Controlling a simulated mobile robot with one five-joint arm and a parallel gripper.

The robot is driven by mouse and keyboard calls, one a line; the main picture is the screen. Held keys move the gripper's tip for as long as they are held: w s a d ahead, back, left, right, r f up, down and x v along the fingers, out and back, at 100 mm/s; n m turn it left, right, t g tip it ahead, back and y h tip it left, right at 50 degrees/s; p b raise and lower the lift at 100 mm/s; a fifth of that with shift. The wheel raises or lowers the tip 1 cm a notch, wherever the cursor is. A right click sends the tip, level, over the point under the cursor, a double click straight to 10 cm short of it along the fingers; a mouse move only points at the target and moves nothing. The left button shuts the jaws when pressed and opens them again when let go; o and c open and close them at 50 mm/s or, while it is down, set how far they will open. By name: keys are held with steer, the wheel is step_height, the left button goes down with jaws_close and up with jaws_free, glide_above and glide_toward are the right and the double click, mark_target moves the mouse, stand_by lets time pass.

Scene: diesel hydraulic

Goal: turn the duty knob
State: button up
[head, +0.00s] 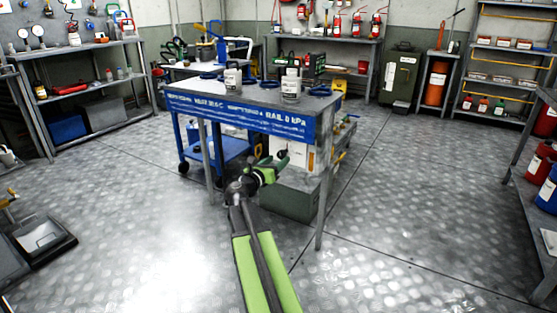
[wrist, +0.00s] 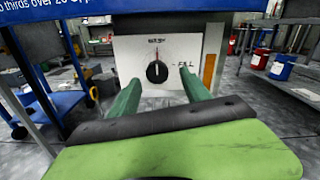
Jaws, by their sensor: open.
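The duty knob (wrist: 157,71) is a round black knob with a pointer that stands about upright, on a white panel (wrist: 130,48) under the workbench in the wrist view. Small lettering is above it and a label that may read "FILL" is to its right. My gripper (wrist: 158,88) has two green fingers, spread apart and empty. In the wrist view the knob shows between and beyond the fingertips, apart from them. In the head view my gripper (head: 281,160) is in front of the white panel (head: 297,155), and the arm partly hides the panel.
The workbench (head: 250,97) with a blue lettered front edge overhangs the panel, and its legs stand at both sides. A blue cart (head: 222,148) is to the left. Shelves stand around the walls. The metal floor (head: 400,200) at right is clear.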

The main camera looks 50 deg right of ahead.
mark_target(281, 157)
steer(key=x, duration=0.4)
steer(key=shift+c, duration=0.4)
